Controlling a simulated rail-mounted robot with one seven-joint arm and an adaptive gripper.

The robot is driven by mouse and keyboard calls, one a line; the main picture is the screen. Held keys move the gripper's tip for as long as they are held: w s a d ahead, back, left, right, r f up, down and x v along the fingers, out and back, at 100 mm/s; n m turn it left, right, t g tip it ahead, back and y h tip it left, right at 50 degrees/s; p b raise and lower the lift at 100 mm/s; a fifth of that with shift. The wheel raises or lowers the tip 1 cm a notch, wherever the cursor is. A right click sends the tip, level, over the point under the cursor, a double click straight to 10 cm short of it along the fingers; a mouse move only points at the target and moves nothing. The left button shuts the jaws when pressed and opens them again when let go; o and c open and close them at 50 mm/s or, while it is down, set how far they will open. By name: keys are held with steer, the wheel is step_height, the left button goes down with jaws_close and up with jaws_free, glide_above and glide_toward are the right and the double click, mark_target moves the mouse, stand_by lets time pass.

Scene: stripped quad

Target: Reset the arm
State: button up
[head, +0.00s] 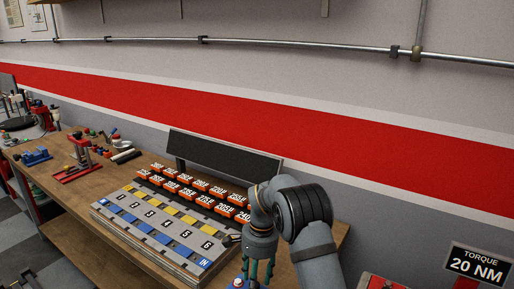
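My arm rises from the bottom of the head view, right of centre, in grey and dark segments. My gripper (258,266) points down near the front right end of the workbench. Its green-tinted fingers run down to the bottom edge of the picture. Whether the gripper is open or shut is not clear.
A wooden workbench (50,188) carries a grey numbered board (130,222) with blue and yellow slots. Orange labelled blocks (195,186) stand behind it, before a dark panel (222,158). Tools and small red and blue parts lie at left. A torque sign (477,265) is at lower right.

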step_height(320, 180, down, 2)
steer(key=shift+s+a+f, duration=0.1)
steer(key=shift+f, duration=0.05)
steer(key=shift+r+p, duration=0.4)
steer(key=shift+r, duration=0.25)
